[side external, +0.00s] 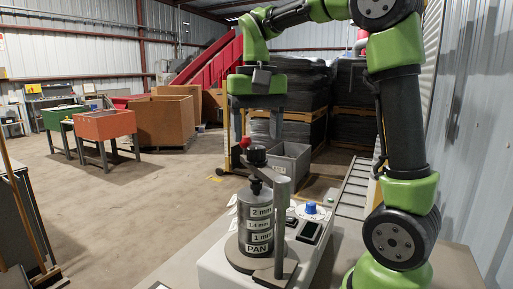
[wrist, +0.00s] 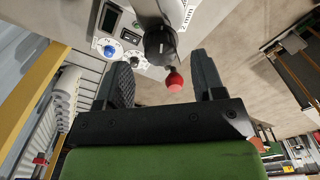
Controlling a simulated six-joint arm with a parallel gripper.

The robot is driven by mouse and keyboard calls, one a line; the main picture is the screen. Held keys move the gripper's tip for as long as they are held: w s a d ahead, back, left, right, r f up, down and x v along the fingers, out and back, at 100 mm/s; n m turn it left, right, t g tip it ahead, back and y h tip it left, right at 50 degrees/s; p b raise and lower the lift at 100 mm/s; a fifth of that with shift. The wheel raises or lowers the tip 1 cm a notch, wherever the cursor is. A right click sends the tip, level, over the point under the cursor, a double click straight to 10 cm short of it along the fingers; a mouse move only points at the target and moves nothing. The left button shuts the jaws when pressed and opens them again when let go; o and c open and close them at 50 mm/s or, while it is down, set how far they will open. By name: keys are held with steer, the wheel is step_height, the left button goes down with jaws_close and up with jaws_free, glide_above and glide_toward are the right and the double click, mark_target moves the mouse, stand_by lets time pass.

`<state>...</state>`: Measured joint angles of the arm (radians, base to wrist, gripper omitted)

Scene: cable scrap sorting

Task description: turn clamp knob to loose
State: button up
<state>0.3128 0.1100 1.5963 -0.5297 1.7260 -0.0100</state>
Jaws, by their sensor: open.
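My gripper (wrist: 161,60) is open and empty, one finger on each side of the red ball in that picture, with the knob just past the fingertips. I cannot tell the height gap; no contact shows.
A post (side external: 281,225) rises beside the stack. A control panel with a blue knob (side external: 311,208) and a small display (side external: 310,231) lies to its right. A grey bin (side external: 290,161) and a roller conveyor (side external: 350,195) are behind. Open floor lies left of the machine.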

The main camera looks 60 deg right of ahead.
mark_target(256, 147)
steer(key=shift+f, duration=1.9)
steer(key=shift+c, duration=0.3)
steer(key=c, duration=0.9)
